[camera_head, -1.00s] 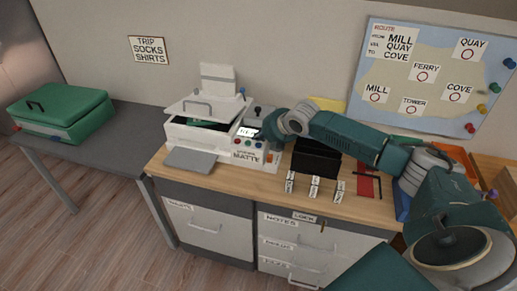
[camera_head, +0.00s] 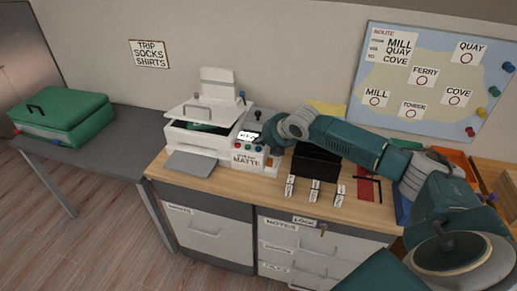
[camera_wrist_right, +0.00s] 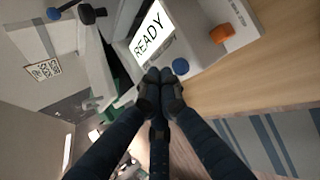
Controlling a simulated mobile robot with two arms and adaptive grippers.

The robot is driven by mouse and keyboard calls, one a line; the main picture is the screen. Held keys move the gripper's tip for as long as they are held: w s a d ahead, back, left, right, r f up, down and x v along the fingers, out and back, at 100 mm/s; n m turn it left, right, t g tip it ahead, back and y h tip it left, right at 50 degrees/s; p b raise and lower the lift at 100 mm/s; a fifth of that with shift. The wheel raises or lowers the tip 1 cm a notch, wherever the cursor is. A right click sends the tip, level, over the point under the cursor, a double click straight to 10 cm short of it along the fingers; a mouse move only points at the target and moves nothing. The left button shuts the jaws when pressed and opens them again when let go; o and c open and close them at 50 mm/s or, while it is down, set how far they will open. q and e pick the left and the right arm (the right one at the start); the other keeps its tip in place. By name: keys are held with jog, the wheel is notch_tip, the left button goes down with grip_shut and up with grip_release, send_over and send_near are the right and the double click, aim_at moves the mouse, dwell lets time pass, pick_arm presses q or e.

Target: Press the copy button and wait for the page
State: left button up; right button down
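The white copier (camera_head: 192,137) stands on the wooden desk with its lid raised and something green under the lid. Its lit screen (camera_head: 248,135) also shows in the right wrist view, where it reads READY (camera_wrist_right: 149,36). A row of small coloured buttons sits below the screen, above a MATTE label (camera_head: 244,159). In the wrist view a blue button (camera_wrist_right: 180,66) and an orange one (camera_wrist_right: 222,33) show. My right gripper (camera_wrist_right: 160,75) is shut and empty, its tips just beside the blue button; contact cannot be told. The copier's grey front tray (camera_head: 191,163) looks empty. My left gripper is not in view.
A black box (camera_head: 316,160) and several small labelled pieces (camera_head: 314,190) stand right of the copier. A green case (camera_head: 62,120) lies on the grey side table (camera_head: 110,145). A route board (camera_head: 430,80) hangs on the wall. Drawers (camera_head: 300,245) are below the desk.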

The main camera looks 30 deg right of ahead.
jog(key=shift+f, duration=0.15)
dwell(0.3)
jog(key=shift+f, duration=0.25)
